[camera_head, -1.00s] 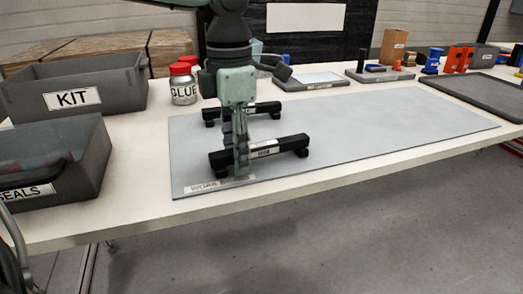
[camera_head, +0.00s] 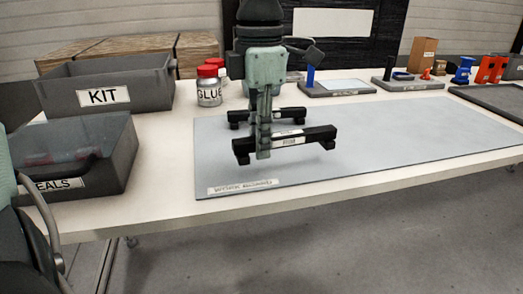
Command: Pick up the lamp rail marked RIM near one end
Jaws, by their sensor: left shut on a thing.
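My left gripper (camera_head: 263,150) points down over the work mat, shut on a black lamp rail (camera_head: 307,136) near the rail's left end. The rail has a foot at each end and a small white label, too small to read surely. It is held level, a little above the mat. A second black rail (camera_head: 292,114) with a pale label stands on the mat just behind, partly hidden by the gripper. My right gripper is not in view.
The grey work mat (camera_head: 400,140) is clear to the right. A glue jar (camera_head: 209,92), a KIT bin (camera_head: 140,92) and a SEALS bin (camera_head: 115,165) stand at left. Trays (camera_head: 337,90) with small parts line the back. The table's front edge is near.

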